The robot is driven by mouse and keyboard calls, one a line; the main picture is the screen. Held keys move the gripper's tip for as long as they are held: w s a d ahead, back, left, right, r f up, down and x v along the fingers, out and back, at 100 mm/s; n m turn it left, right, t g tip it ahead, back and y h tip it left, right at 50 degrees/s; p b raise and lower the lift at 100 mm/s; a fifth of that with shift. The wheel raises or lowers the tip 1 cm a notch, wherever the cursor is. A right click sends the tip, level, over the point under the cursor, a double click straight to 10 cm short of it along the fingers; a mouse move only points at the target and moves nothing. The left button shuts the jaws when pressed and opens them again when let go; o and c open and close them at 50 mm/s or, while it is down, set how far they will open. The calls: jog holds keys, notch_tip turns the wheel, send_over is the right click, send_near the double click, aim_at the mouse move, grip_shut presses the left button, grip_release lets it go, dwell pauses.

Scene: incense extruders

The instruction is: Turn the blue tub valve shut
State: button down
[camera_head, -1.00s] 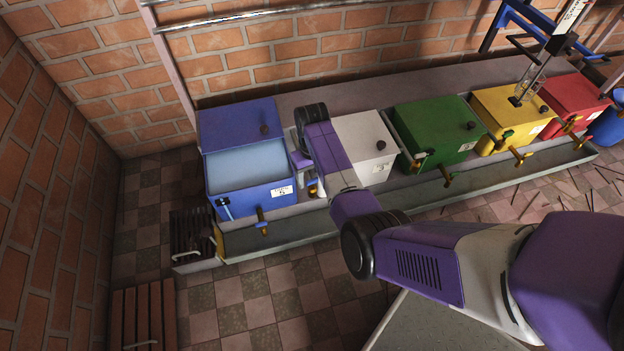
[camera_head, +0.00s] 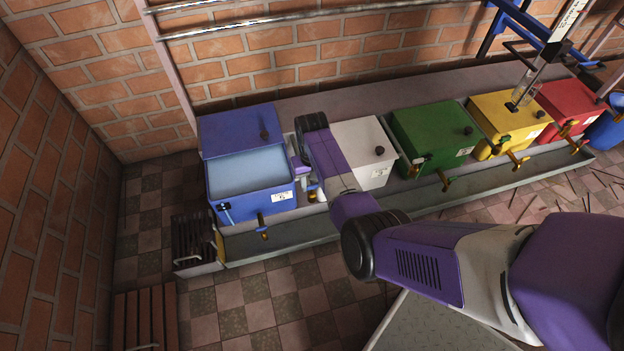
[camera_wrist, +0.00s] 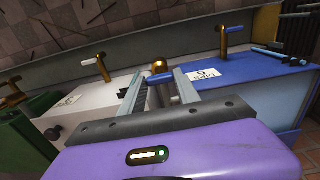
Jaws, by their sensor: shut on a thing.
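The blue tub (camera_head: 250,208) stands at the left of the tub row. Its back half is covered, and pale blue shows in the open front half. In the wrist view, that tap (camera_wrist: 224,42) stands clear of my fingers. My gripper (camera_wrist: 160,82) is shut on a brass fitting (camera_wrist: 159,66) at the gap between the blue and white tubs. The fitting's lower part is hidden by the fingers, and I cannot tell which tub it joins.
The white tub (camera_head: 358,140) is just right of my gripper, partly behind my arm. Green (camera_head: 425,130), yellow (camera_head: 495,115) and red (camera_head: 568,100) tubs follow. A grey trough (camera_head: 290,238) runs along the front.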

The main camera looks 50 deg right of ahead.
aim_at(312, 185)
dwell(0.3)
jog(key=c, duration=0.9)
grip_release()
notch_tip(312, 185, up, 8)
jog(key=p, duration=0.3)
jog(key=shift+f, duration=0.1)
